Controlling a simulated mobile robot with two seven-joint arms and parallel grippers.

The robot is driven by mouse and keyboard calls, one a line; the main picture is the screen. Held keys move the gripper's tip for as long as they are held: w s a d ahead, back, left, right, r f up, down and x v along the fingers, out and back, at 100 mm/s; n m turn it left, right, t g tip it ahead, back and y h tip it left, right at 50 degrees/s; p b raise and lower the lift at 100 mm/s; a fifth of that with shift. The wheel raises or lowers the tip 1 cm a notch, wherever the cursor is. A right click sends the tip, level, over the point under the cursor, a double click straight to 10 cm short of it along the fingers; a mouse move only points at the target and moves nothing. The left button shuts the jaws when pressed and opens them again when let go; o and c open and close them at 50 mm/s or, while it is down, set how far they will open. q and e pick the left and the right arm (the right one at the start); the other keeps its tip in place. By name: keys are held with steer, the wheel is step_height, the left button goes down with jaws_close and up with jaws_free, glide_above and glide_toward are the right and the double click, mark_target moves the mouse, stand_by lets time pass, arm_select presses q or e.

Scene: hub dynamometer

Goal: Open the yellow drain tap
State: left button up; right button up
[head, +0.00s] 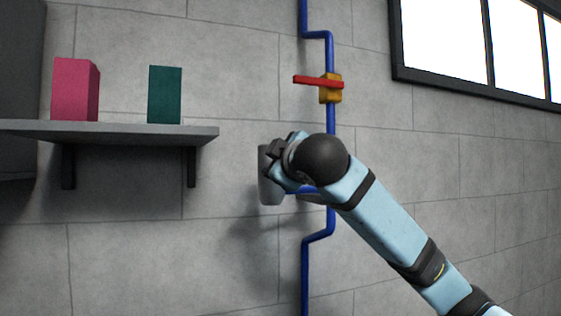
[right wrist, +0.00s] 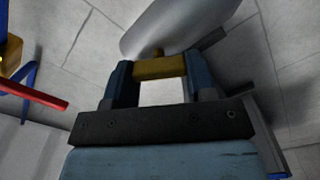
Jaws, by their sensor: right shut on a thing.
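The yellow drain tap (right wrist: 160,68) shows in the right wrist view as a short yellow bar under a smooth grey vessel (right wrist: 178,25). A small brownish stem joins the two. My right gripper (right wrist: 159,78) is shut on the tap, with one blue finger at each end of the bar. In the head view the grey vessel (head: 267,182) hangs beside the blue pipe, partly behind my right arm. There the tap is hidden by my wrist. My left gripper is in neither view.
A blue pipe (head: 331,118) runs down the block wall. It carries an orange-yellow valve (head: 331,94) with a red lever (head: 312,81) above my wrist. A grey shelf (head: 120,131) at the left holds a pink box (head: 74,92) and a green box (head: 165,95).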

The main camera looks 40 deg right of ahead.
steer(key=n, duration=0.5)
steer(key=shift+f+n, duration=0.15)
steer(key=shift+n, duration=0.25)
stand_by(0.4)
steer(key=o, duration=0.9)
steer(key=shift+o, duration=0.2)
steer(key=shift+s, duration=0.1)
steer(key=b+v, duration=0.3)
steer(key=v, duration=1)
steer(key=shift+s+b, duration=0.35)
steer(key=shift+b, duration=0.05)
